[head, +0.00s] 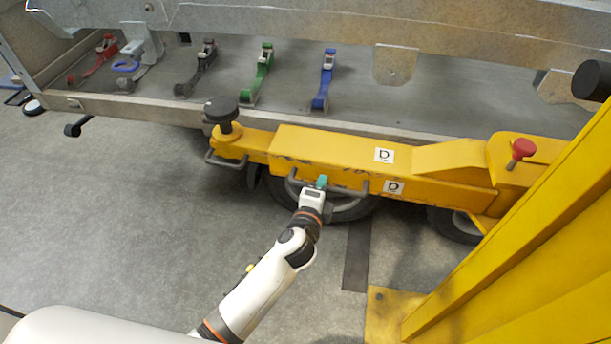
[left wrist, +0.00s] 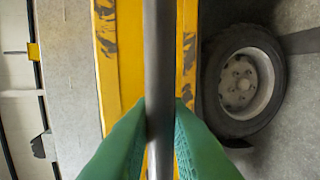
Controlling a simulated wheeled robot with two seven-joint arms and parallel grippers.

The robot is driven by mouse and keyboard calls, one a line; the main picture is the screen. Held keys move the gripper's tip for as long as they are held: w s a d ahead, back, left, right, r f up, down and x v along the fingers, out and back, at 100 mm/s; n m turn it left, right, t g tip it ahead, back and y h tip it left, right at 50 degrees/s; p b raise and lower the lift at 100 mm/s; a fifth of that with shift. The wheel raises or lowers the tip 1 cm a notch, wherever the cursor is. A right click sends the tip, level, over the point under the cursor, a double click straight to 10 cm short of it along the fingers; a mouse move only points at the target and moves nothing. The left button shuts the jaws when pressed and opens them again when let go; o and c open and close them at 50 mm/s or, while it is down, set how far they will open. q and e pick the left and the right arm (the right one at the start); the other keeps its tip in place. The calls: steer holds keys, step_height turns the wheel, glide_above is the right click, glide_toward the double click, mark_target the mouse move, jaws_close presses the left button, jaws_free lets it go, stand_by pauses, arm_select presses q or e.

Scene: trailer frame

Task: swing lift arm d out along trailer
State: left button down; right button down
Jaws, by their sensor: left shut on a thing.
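Lift arm D (head: 330,148) is a yellow beam with two white D labels. It lies along the trailer's (head: 330,118) near side, with a black round pad (head: 222,110) at its left end. A red knob (head: 522,149) stands at its right end by the yellow post (head: 530,250). A grey bar handle (head: 345,192) runs along the beam's near face. My left gripper (head: 321,183) is at this handle. In the left wrist view its green fingers (left wrist: 160,140) are shut on the handle bar (left wrist: 158,60), with the yellow beam (left wrist: 112,60) behind it. My right gripper is not in view.
A trailer wheel (left wrist: 243,80) is beside the beam, below it in the head view. Several coloured straps, such as a green one (head: 262,75) and a blue one (head: 324,80), lie on the trailer bed. Another handle (head: 225,160) is on the beam's left part. The grey floor at left is clear.

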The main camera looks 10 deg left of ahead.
arm_select(q)
steer(key=shift+s+a+n+y, duration=0.25)
steer(key=shift+s+n+y, duration=0.05)
steer(key=shift+y, duration=0.1)
steer(key=shift+s+d+n+y+b, duration=0.3)
steer(key=shift+s+y+b, duration=0.15)
steer(key=shift+s, duration=0.25)
steer(key=c, duration=1.5)
jaws_free()
steer(key=shift+a, duration=0.1)
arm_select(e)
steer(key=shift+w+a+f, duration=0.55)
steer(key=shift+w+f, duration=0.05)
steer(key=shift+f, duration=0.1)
arm_select(q)
steer(key=shift+s, duration=0.2)
